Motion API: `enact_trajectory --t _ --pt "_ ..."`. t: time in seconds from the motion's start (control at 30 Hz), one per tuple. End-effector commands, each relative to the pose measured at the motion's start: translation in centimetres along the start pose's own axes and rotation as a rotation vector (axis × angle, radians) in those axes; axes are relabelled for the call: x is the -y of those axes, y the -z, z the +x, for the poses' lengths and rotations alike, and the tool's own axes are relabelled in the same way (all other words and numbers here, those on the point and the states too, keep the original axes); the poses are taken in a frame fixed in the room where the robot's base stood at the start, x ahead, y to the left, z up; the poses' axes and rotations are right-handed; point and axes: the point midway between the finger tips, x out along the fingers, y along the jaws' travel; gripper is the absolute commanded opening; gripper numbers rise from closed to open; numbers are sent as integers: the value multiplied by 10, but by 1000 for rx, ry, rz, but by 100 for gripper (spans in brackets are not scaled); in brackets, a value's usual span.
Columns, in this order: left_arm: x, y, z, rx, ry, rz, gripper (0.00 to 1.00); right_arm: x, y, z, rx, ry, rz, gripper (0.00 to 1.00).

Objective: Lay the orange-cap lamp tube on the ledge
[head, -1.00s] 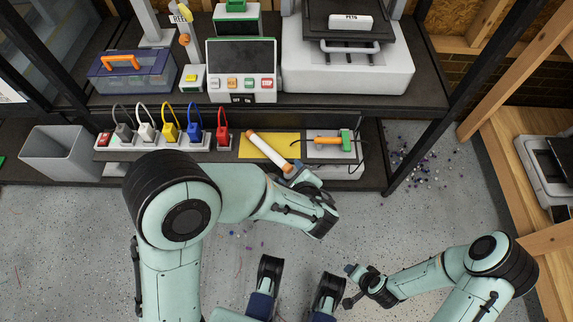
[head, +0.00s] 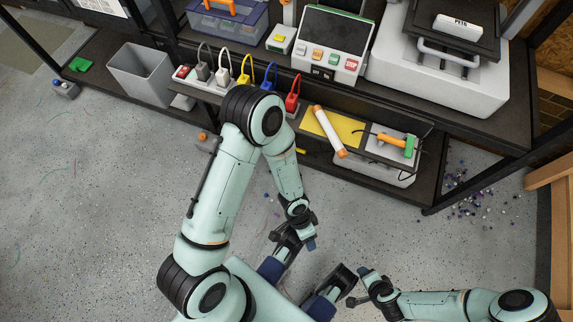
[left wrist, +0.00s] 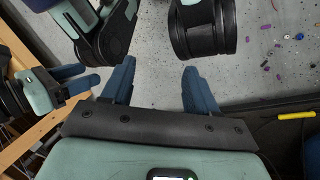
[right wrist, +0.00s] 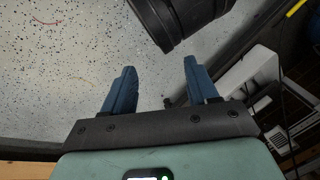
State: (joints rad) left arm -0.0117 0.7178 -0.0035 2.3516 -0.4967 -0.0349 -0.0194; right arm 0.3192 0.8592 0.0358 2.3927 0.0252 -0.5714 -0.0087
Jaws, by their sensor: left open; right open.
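The lamp tube (head: 329,130), white with orange ends, lies at a slant across a yellow panel (head: 347,124) on the ledge in the head view. Its near orange end reaches past the panel's front edge. My left gripper (head: 309,241) is below and left of the tube, apart from it, over the floor. The left wrist view shows its blue fingers (left wrist: 156,82) apart with nothing between. My right gripper (head: 354,286) is low in the head view, far from the tube. Its fingers (right wrist: 158,85) are apart and empty. Neither wrist view shows the tube.
A green-and-orange tool (head: 396,143) with a dark cable lies right of the tube. A power strip (head: 205,84) with coloured plugs is to the left. The control box (head: 335,45) and printer (head: 440,70) stand behind. Open floor (head: 90,220) lies left.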

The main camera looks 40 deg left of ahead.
Motion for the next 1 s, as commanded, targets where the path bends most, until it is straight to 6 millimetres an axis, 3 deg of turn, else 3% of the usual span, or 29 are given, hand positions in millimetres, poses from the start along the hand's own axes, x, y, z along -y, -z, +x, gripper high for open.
enact_trajectory --t 0.1,0.2,0.3,0.4,0.73,0.87,1.0 --pt "42 -5 17 -169 26 -417 59 0 0 0 0 0 0 58" --pt "75 -16 22 -263 94 -651 59 0 0 0 0 0 0 58" --pt "97 -26 23 -314 152 -780 59 0 0 0 0 0 0 58" --pt "106 -30 22 -335 178 -827 59 0 0 0 0 0 0 58" --pt "102 -31 16 -330 176 -826 59 2 -2 -7 7 1 -1 58" --pt "79 -38 -9 -294 158 -824 59 10 -13 -39 46 3 -4 58" --pt "43 -51 -49 -223 125 -821 59 24 -32 -89 120 5 -9 58"
